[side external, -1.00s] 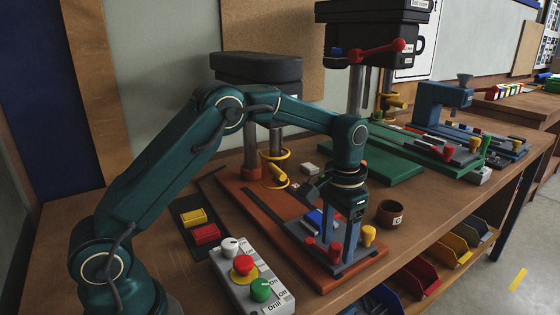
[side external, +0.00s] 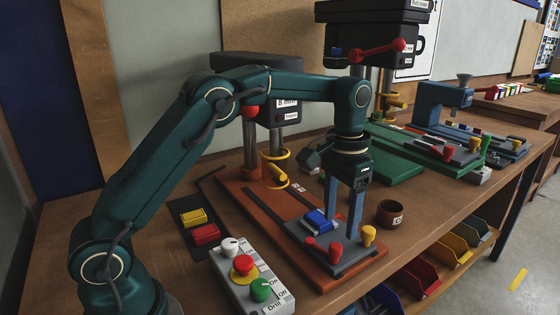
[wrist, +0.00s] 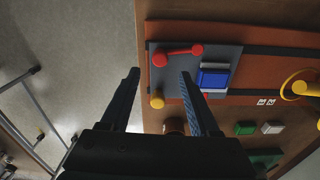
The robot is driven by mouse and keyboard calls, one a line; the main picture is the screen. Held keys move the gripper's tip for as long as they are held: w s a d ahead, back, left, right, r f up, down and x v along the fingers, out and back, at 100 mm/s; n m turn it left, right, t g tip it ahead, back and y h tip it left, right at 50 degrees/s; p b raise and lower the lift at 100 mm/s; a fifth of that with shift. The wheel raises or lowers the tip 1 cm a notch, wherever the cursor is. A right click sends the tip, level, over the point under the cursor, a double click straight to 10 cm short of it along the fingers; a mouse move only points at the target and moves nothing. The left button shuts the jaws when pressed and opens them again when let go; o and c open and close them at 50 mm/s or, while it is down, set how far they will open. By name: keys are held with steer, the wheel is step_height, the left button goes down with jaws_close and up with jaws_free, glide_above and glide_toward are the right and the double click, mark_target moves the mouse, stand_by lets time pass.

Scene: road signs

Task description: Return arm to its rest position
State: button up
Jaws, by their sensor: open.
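My gripper (side external: 345,212) points down above the dark grey fixture plate (side external: 345,255) at the front end of the orange-brown base. Its two blue-grey fingers are apart with nothing between them. In the wrist view the gripper (wrist: 158,75) is also open and empty. A blue block (side external: 319,221) sits on the plate, just left of the fingers, and shows in the wrist view (wrist: 214,78). A red knob (side external: 335,251) and a yellow knob (side external: 368,235) stand on the plate. My arm is bent over from the left.
A control box (side external: 250,275) with red and green knobs stands at the front. Yellow and red blocks lie on a dark mat (side external: 186,222). A brown cup (side external: 390,213) stands right of the fixture. A drill press (side external: 275,105) stands behind my arm. Coloured bins (side external: 450,250) hang below the bench edge.

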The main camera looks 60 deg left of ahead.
steer(key=s+r+t, duration=0.4)
steer(key=s+r, duration=0.6)
steer(key=r, duration=0.1)
steer(key=s+a+f+t, duration=0.1)
steer(key=s+f, duration=0.6)
steer(key=s, duration=0.3)
steer(key=shift+n, duration=0.4)
